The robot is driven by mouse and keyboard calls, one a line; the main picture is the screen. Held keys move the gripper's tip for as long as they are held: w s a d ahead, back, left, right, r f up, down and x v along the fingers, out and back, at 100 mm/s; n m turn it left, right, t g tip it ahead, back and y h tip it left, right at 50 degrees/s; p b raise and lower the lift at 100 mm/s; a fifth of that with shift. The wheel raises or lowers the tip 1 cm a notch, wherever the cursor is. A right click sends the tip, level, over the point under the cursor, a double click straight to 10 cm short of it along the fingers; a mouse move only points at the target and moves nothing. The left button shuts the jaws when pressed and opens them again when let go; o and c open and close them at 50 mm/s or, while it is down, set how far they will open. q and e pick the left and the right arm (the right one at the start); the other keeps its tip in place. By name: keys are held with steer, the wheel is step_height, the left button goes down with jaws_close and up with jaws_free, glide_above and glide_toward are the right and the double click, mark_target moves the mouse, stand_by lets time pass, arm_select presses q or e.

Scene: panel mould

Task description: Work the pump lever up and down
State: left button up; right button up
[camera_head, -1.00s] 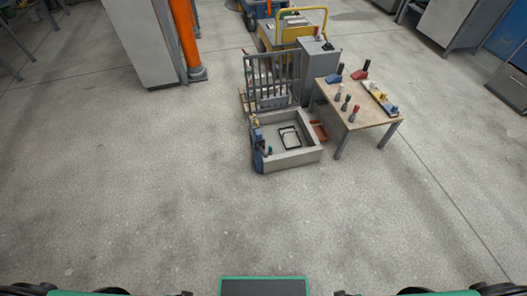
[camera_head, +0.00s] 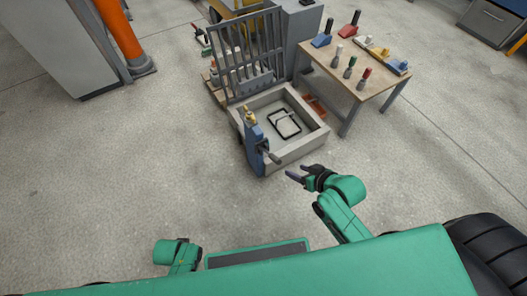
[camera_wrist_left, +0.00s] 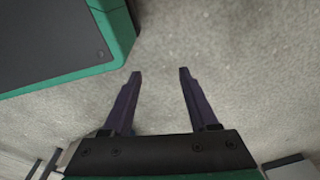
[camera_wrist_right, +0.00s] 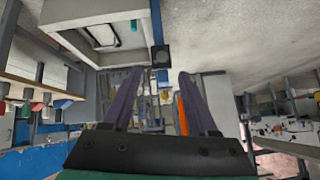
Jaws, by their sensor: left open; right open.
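The pump (camera_head: 255,146) is a blue upright body at the near left corner of the grey mould (camera_head: 300,147), with a brass-coloured top. Its dark lever (camera_head: 272,157) sticks out to the right, toward my right gripper. My right gripper (camera_head: 290,176) is open and empty, just right of the lever's end and apart from it. In the right wrist view a dark square end (camera_wrist_right: 161,57), probably the lever's, shows just beyond the open fingertips (camera_wrist_right: 167,74). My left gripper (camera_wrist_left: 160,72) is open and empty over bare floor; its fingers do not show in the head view.
A barred grey grille (camera_head: 245,60) stands upright behind the mould. A wooden table (camera_head: 375,82) with coloured-handled tools is to the right. An orange post (camera_head: 120,30) and grey cabinet (camera_head: 60,40) stand far left. The floor around the pump's left side is clear.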

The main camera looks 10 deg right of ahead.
mark_target(281, 163)
steer(key=b+x, duration=0.1)
steer(key=x, duration=0.3)
steer(key=b+x, duration=0.2)
steer(key=x, duration=0.2)
steer(key=shift+w+a+b, duration=0.25)
steer(key=shift+w+b, duration=0.05)
steer(key=shift+w, duration=0.15)
steer(key=b+x, duration=0.2)
steer(key=x, duration=0.3)
steer(key=shift+r, duration=0.1)
steer(key=shift+w+a, duration=0.15)
arm_select(q)
steer(key=w+d+r, duration=0.1)
steer(key=w+r, duration=0.1)
steer(key=r, duration=0.4)
steer(key=w+d+r, duration=0.2)
steer(key=w+r, duration=0.1)
steer(key=r, duration=0.4)
steer(key=shift+h, duration=0.3)
arm_select(e)
jaws_close()
arm_select(q)
steer(key=shift+w, duration=0.1)
